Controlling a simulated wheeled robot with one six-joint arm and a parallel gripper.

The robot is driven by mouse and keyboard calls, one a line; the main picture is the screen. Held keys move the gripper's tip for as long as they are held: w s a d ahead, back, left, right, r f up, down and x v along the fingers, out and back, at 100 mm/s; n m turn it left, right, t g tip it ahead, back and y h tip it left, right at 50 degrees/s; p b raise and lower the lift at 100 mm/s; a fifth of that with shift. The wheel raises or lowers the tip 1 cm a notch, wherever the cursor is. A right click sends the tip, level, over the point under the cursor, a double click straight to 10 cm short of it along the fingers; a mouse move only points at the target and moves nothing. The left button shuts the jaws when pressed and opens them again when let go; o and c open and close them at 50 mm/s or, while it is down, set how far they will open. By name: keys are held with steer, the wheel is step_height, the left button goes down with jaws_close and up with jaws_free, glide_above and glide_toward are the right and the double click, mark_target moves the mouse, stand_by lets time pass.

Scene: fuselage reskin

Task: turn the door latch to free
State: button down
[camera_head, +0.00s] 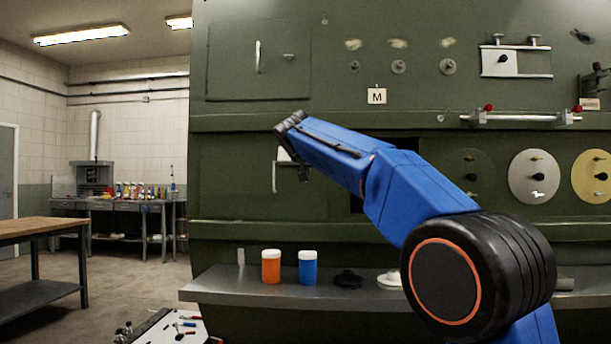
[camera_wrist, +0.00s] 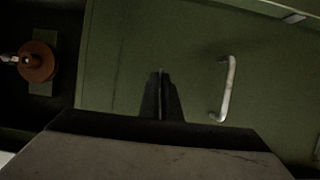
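The green door (camera_wrist: 110,60) fills most of the wrist view, with a pale bar handle (camera_wrist: 228,88) to the right of my gripper. In the head view this handle (camera_head: 275,177) shows on the lower green panel, just left of my gripper (camera_head: 303,176). My gripper in the wrist view (camera_wrist: 160,80) points at the door, its dark fingers together with only a thin line between them. I cannot make out the door latch by the fingertips; they may hide it. A similar upper door (camera_head: 230,75) carries a handle and a small latch (camera_head: 289,57).
A dark opening with a reddish round fitting (camera_wrist: 37,62) lies left in the wrist view. Below the panel, a grey shelf (camera_head: 220,290) holds an orange jar (camera_head: 271,267) and a blue jar (camera_head: 307,268). A red-ended bar (camera_head: 520,118) juts out at right.

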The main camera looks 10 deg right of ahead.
steer(key=shift+f, duration=0.1)
steer(key=c, duration=2)
jaws_free()
steer(key=v, duration=1.7)
steer(key=shift+s, duration=0.2)
steer(key=s+d+f+n+g+y, duration=0.15)
steer(key=s+d+f, duration=0.35)
steer(key=s+f, duration=0.6)
steer(key=s+d+f+n+g, duration=0.1)
steer(key=s+d+f+g, duration=0.35)
steer(key=f, duration=0.95)
steer(key=s+f+y, duration=0.1)
steer(key=s+f, duration=0.7)
steer(key=f, duration=0.2)
steer(key=s+d+f+g, duration=0.1)
steer(key=s+f, duration=0.8)
steer(key=f, duration=0.2)
steer(key=s+d+f+n+g+y, duration=0.1)
steer(key=s+f, duration=0.7)
steer(key=f, duration=0.2)
steer(key=shift+s+d+f+y, duration=0.25)
steer(key=shift+s+f+y, duration=0.1)
steer(key=shift+f, duration=0.05)
